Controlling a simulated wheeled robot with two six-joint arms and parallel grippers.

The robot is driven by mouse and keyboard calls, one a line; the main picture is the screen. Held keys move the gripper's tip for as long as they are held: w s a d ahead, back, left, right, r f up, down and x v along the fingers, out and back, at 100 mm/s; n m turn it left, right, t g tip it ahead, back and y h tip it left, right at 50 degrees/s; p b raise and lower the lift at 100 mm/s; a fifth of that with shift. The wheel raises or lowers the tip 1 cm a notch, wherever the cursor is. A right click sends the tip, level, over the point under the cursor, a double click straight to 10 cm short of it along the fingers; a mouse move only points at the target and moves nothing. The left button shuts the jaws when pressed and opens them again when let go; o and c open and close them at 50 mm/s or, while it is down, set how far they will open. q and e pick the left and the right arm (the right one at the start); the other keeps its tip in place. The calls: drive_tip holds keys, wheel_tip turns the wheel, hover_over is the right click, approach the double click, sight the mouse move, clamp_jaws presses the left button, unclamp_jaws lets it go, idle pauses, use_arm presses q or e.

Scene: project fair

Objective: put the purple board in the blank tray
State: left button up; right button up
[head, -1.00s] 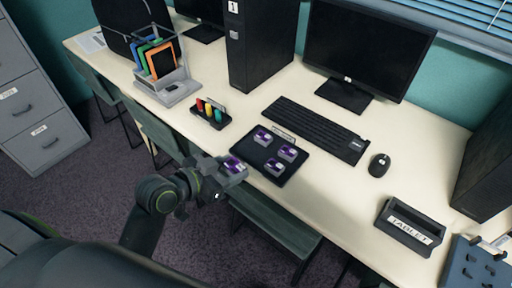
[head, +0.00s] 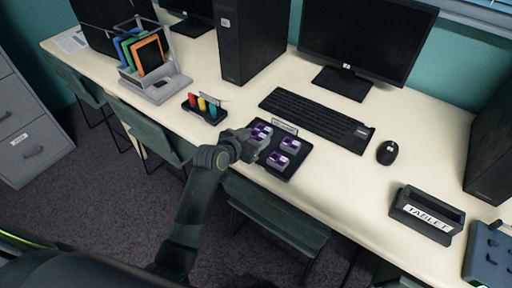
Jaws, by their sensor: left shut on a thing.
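The dark tray (head: 298,166) lies on the desk in front of the keyboard, with a small label standing at its back edge that is too small to read. Three purple boards show in it: one at the back left (head: 262,129), one at the right (head: 290,145) and one at the front (head: 278,160). My left gripper (head: 250,144) is shut on another purple board, over the tray's left front part. The gripper mostly hides that board, and I cannot tell whether it touches the tray. My right gripper is out of view.
A keyboard (head: 316,120) and a mouse (head: 387,152) lie behind and right of the tray. A holder with coloured markers (head: 207,107) stands to its left. Chairs (head: 275,218) stand at the desk's front edge.

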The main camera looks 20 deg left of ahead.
use_arm(q)
wheel_tip(320, 180, down, 3)
drive_tip(key=shift+f, duration=0.45)
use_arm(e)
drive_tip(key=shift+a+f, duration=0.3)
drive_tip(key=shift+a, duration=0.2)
use_arm(q)
drive_tip(key=shift+f+b, duration=0.15)
drive_tip(key=shift+b, duration=0.2)
drive_tip(key=o, duration=0.7)
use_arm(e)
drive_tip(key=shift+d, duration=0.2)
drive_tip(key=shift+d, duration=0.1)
